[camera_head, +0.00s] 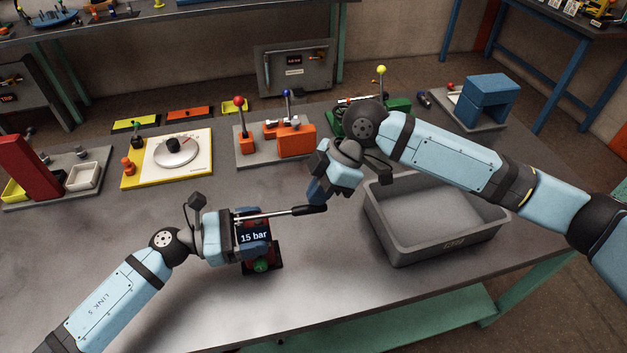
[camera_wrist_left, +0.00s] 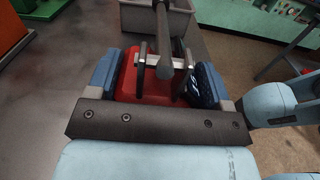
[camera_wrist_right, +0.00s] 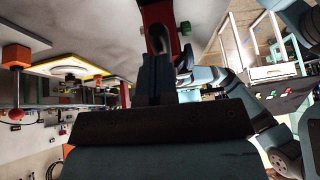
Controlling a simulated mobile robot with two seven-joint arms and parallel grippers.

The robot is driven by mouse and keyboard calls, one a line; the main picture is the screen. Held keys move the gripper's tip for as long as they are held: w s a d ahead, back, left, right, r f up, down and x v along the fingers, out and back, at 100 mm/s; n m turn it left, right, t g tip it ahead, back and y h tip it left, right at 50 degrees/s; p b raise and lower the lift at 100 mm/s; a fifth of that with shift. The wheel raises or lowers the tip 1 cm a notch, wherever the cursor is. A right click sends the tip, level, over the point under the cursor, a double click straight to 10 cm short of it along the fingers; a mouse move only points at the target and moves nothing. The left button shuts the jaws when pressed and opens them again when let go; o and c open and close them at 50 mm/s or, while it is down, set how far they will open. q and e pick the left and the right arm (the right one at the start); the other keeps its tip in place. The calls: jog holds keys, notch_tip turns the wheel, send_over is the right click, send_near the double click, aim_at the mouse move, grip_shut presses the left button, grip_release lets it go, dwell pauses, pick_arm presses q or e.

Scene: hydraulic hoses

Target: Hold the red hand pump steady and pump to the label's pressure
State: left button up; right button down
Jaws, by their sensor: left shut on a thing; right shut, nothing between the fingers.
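The red hand pump (camera_head: 276,250) stands on the table at centre left, with a green knob (camera_head: 262,266) low at its front. A dark label (camera_head: 254,237) on it reads "15 bar". My left gripper (camera_head: 252,240) is shut on the pump body; the left wrist view shows blue fingers on both sides of the red body (camera_wrist_left: 142,88). The pump's lever (camera_head: 275,214) points right, nearly level, ending in a black grip (camera_head: 311,210). My right gripper (camera_head: 318,192) is shut and empty, fingers down at the grip; I cannot tell whether it touches.
A grey bin (camera_head: 440,255) stands right of the lever, close to my right gripper. Behind are an orange fixture (camera_head: 290,138) with a red-knobbed lever, a yellow-edged board with a dial (camera_head: 175,152), and a blue block stand (camera_head: 488,98). The front left table is clear.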

jog(key=shift+d+f+y, duration=0.1)
jog(key=shift+f+y, duration=0.4)
jog(key=shift+f, duration=0.25)
jog(key=a+r+v, duration=0.1)
jog(key=a+v, duration=0.1)
jog(key=v, duration=1.2)
jog(key=shift+w, duration=0.15)
jog(key=shift+r, duration=0.1)
dwell(0.9)
jog(key=s+a+r+h, duration=0.1)
jog(key=a+r+h, duration=0.3)
jog(key=a+r, duration=0.2)
jog(key=shift+s+a+r+t+h, duration=0.3)
jog(key=shift+r+t, duration=0.1)
jog(key=shift+r, duration=0.15)
